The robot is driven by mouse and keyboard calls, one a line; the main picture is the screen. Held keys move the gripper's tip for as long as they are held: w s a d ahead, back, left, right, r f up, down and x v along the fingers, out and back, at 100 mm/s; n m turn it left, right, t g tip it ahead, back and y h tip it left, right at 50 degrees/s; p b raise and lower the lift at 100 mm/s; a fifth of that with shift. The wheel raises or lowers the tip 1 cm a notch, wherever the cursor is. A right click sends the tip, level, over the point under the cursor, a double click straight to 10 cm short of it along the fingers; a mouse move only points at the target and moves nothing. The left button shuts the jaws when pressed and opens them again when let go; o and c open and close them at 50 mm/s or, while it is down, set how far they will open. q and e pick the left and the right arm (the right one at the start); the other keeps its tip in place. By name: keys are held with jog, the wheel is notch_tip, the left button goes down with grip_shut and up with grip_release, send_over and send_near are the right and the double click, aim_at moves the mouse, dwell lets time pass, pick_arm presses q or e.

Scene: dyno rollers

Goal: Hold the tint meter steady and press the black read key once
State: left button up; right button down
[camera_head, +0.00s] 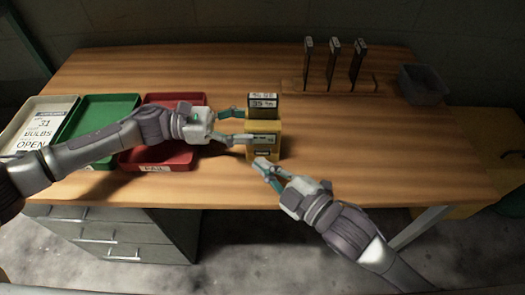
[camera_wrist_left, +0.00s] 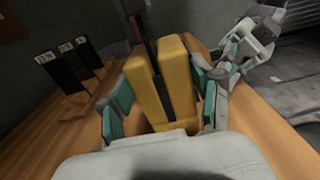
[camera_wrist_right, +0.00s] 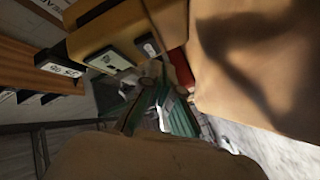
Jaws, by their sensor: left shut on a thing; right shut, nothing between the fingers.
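The yellow tint meter (camera_head: 265,128) stands on the bench with a dark card labelled 35 (camera_head: 264,102) upright in its slot. My left gripper (camera_head: 256,124) is shut on the meter from the left, one finger on each side; the left wrist view shows the yellow body (camera_wrist_left: 178,88) between the teal fingers. My right gripper (camera_head: 263,164) is shut and empty, its tips close to the meter's lower front. In the right wrist view the tips (camera_wrist_right: 155,78) are near the meter's labelled face (camera_wrist_right: 110,62). I cannot make out the black key or whether the tips touch it.
A red tray (camera_head: 140,158), a green tray (camera_head: 78,130) and a white tray (camera_head: 16,140) with a sign stand at the left. A wooden rack (camera_head: 300,87) with three dark cards and a grey bin (camera_head: 421,85) are at the back right. The right bench top is clear.

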jog(key=shift+w, duration=0.15)
jog(key=shift+w, duration=0.25)
jog(key=shift+w, duration=0.4)
dwell(0.5)
dwell(0.4)
jog(key=shift+s, duration=0.8)
jog(key=shift+s, duration=0.1)
jog(key=shift+s, duration=2.45)
